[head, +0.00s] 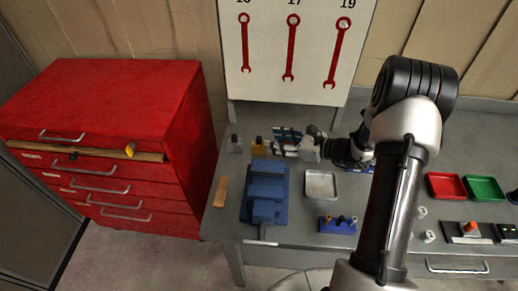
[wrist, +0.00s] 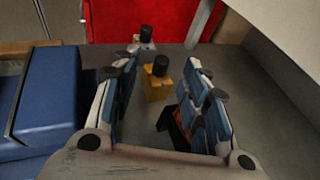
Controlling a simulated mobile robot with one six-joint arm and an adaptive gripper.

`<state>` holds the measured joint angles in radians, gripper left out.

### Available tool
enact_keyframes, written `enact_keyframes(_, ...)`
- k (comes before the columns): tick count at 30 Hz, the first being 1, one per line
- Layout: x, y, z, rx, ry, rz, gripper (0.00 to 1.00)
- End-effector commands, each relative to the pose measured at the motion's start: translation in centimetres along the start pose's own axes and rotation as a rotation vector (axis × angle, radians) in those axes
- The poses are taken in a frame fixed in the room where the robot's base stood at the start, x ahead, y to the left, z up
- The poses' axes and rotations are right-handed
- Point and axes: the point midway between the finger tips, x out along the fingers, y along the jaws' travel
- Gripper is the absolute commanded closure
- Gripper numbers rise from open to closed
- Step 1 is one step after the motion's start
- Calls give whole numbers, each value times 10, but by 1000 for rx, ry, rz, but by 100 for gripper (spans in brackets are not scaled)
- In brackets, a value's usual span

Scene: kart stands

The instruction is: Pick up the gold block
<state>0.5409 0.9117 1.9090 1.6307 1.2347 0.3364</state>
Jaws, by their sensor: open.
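The gold block (wrist: 156,84) has a black knob on top and stands upright on the grey bench. In the head view it (head: 257,148) is just behind the blue vise. My gripper (wrist: 163,70) is open, its blue-padded fingers on either side of the block in the wrist view. The block appears nearer the tips and slightly left of the middle of the gap, with no clear contact. In the head view my gripper (head: 283,143) reaches in from the right, low over the bench, and points at the block.
A grey block with a black knob (wrist: 145,42) stands just beyond the gold one. The blue vise (head: 266,192) is close by. A dark object with orange (wrist: 181,128) sits by the right finger. A tool board (head: 265,85) rises behind; a red cabinet (head: 115,95) is left.

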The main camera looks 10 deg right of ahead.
Motion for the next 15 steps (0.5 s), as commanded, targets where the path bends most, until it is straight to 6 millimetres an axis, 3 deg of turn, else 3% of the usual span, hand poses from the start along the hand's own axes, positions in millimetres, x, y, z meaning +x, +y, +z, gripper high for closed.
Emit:
enact_keyframes(10,44,-4,-8,-3,0,3,58)
enact_keyframes(15,53,-5,-6,-1,1,0,58)
